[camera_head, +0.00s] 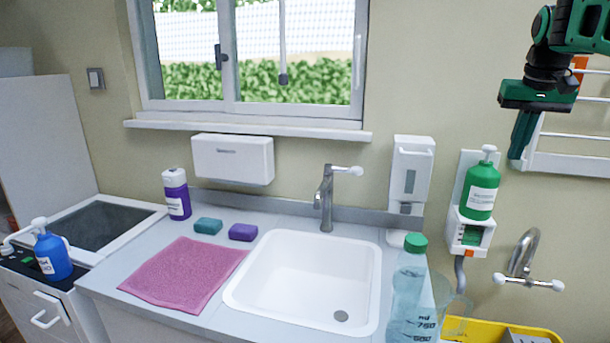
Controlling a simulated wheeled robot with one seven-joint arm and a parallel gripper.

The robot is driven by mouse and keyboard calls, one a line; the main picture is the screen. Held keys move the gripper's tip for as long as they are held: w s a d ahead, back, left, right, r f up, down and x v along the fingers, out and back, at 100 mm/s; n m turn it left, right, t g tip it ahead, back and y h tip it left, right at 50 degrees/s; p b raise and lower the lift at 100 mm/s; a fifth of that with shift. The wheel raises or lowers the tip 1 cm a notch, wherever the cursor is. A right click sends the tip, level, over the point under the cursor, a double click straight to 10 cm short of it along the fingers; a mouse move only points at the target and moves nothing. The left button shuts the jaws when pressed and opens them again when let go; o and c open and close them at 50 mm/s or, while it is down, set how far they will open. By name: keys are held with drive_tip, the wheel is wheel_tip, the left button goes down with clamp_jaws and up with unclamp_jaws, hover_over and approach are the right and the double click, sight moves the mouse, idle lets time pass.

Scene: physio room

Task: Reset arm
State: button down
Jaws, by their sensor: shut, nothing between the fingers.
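My gripper (522,138) is at the upper right, attached to my green and black arm. Its fingers point down and are shut with nothing held. It hangs in front of the wall and a white rack (575,162), above and to the right of the green pump bottle (481,190). It appears apart from everything around it, though its exact distance from the rack cannot be told.
A counter holds a white sink (262,293), a pink cloth (185,272), two sponges and a purple-labelled bottle (177,195). A clear bottle (409,290) with a green cap stands in front. A blue pump bottle (52,253) stands left. A yellow container (485,329) is lower right.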

drive_tip(key=s+a+f+g, duration=0.1)
drive_tip(key=s+a+f, duration=0.1)
drive_tip(key=s+f, duration=0.6)
drive_tip(key=s+a+f+m+g+y, duration=0.1)
drive_tip(key=s+a+f, duration=0.2)
drive_tip(key=s+f, duration=0.6)
drive_tip(key=s+a+f+m+g, duration=0.1)
drive_tip(key=s+f, duration=0.8)
drive_tip(key=s, duration=0.9)
drive_tip(key=shift+a, duration=0.85)
drive_tip(key=shift+r, duration=0.1)
drive_tip(key=shift+w+f, duration=0.25)
drive_tip(key=shift+w, duration=0.3)
